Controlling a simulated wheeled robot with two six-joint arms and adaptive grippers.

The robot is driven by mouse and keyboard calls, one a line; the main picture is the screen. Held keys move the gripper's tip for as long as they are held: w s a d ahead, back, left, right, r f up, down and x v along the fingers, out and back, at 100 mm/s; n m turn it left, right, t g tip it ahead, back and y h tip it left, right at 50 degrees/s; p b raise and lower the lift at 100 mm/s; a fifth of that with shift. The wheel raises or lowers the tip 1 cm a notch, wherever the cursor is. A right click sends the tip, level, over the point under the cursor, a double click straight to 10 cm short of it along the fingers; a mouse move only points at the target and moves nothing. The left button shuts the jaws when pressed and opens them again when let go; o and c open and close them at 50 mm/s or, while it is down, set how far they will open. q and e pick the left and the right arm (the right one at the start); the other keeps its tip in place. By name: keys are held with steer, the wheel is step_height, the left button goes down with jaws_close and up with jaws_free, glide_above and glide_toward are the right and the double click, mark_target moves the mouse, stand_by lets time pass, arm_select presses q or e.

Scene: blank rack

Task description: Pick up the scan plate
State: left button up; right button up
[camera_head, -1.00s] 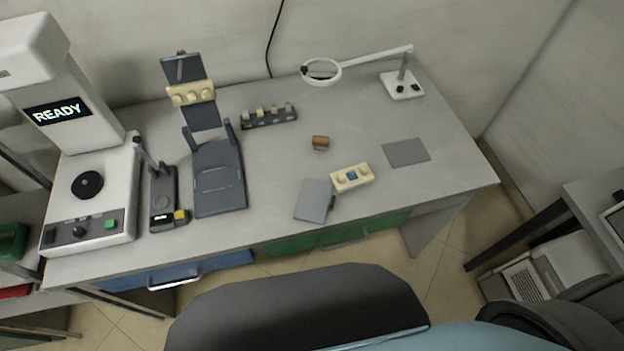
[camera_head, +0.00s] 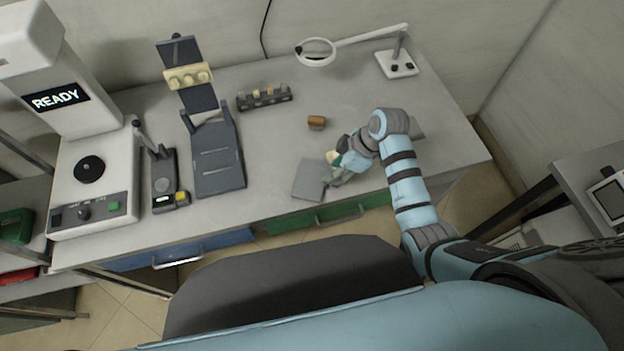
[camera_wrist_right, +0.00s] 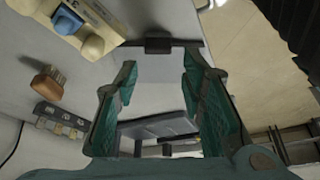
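The scan plate, which I take to be the flat grey plate (camera_head: 308,180) with a dark handle on its right side, lies near the table's front edge. My right gripper (camera_head: 334,178) is at the plate's right, handle side in the head view. In the right wrist view my right gripper (camera_wrist_right: 158,62) is open, with a gap between its green-lined fingers. The dark handle block (camera_wrist_right: 158,45) shows just beyond the fingertips, roughly centred between them. I cannot tell whether they touch it. My left gripper is not in view.
A cream block (camera_wrist_right: 85,25) with knobs lies close beside the right gripper. A brown piece (camera_head: 316,122), a dark rack with small pieces (camera_head: 264,98), a dark stand (camera_head: 218,160) and a READY machine (camera_head: 90,195) stand on the table. A magnifier lamp (camera_head: 398,64) is at the back right.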

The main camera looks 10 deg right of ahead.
mark_target(314, 178)
steer(key=x, duration=0.3)
steer(key=b+x, duration=0.1)
steer(key=x, duration=0.1)
steer(key=shift+d+f, duration=0.25)
steer(key=shift+f, duration=0.05)
steer(key=shift+r, duration=0.1)
jaws_close()
